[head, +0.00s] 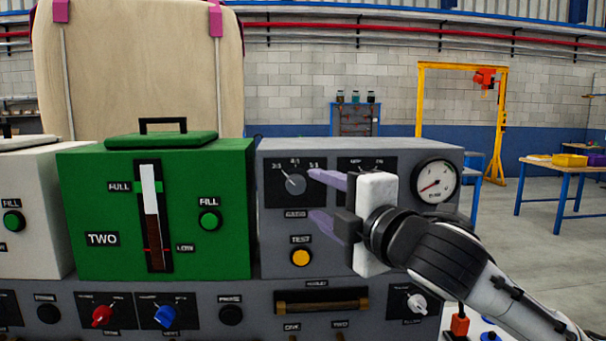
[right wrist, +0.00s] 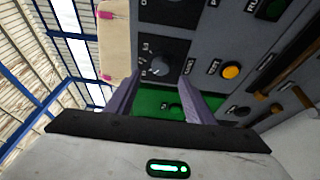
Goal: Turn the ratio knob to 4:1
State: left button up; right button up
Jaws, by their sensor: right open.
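The ratio knob (head: 295,184) is a small grey dial on a black plate at the upper left of the grey panel box (head: 275,245). Ratio labels are printed around it, too small to read surely. Its pointer seems to aim up and left. My right gripper (head: 316,195) is open, with its purple fingers one above the other just right of the knob in the head view. In the right wrist view, the knob (right wrist: 158,70) shows just beyond the gap between the open fingertips (right wrist: 157,80). I see no contact. My left gripper is not in view.
A second dial plate (head: 362,165) is partly hidden behind my right gripper. A pressure gauge (head: 435,184) is to the right and a yellow test button (head: 301,257) below. A green tank box (head: 100,195) adjoins on the left. A lower panel has red (head: 103,315) and blue (head: 165,316) knobs.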

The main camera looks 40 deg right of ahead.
aim_at(297, 188)
jog(key=w, duration=0.2)
jog(key=w+p, duration=0.1)
jog(key=w, duration=0.1)
jog(key=w+d, duration=0.1)
jog(key=w, duration=0.2)
jog(key=shift+w, duration=0.1)
jog(key=c, duration=1.1)
jog(key=shift+o, duration=0.2)
jog(key=shift+f+m+b, duration=0.3)
jog(key=shift+m+b, duration=0.2)
jog(key=shift+m, duration=0.1)
jog(key=shift+f+m+t+h+b, duration=0.15)
jog(key=shift+m+t+h+b, duration=0.15)
jog(key=shift+m+t+b, duration=0.7)
jog(key=m+b, duration=0.1)
jog(key=m, duration=0.1)
jog(key=m+h+b, duration=0.1)
jog(key=m, duration=0.2)
jog(key=shift+a+f+m+h, duration=0.1)
jog(key=shift+m+h, duration=0.2)
jog(key=shift+b, duration=0.3)
jog(key=shift+m+t, duration=0.3)
jog(key=shift+m, duration=0.2)
